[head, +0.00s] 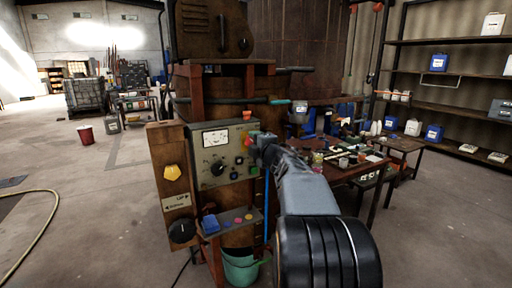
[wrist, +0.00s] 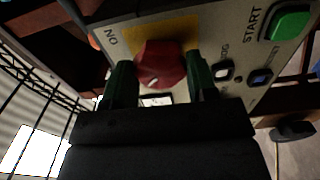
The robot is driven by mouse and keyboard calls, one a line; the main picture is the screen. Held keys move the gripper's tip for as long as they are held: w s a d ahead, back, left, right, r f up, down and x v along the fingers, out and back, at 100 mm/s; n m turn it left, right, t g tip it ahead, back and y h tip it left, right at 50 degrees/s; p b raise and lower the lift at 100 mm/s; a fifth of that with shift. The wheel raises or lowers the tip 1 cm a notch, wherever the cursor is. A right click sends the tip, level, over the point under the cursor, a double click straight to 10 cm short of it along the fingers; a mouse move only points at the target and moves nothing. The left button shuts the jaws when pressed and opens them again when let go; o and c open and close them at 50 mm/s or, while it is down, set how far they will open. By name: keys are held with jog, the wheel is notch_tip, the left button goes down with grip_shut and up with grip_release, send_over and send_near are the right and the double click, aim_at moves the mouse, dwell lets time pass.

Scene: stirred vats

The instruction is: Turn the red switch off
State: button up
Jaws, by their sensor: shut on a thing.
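The red switch (wrist: 160,63) is a faceted knob on a yellow plate (wrist: 186,30) in the wrist view. My gripper (wrist: 160,72) is shut on it, with one dark green finger on each side. Letters left of the knob read "NO", or "ON" seen turned. In the head view, my gripper (head: 257,141) reaches the right side of the grey control panel (head: 213,190). There the switch is mostly hidden by my gripper, so its exact setting cannot be told.
A green START button (wrist: 289,22) and smaller buttons sit right of the switch. The panel has a dial gauge (head: 215,138) and a black knob (head: 216,167). A cluttered table (head: 347,171) stands at right. A green bucket (head: 240,268) is below; open floor lies left.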

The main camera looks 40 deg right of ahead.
dwell(0.4)
jog(key=o, duration=0.9)
jog(key=s, duration=0.4)
jog(key=s+a, duration=0.1)
jog(key=s, duration=0.4)
jog(key=s+a, duration=0.1)
jog(key=s, duration=0.3)
jog(key=shift+s, duration=0.4)
jog(key=shift+d, duration=0.15)
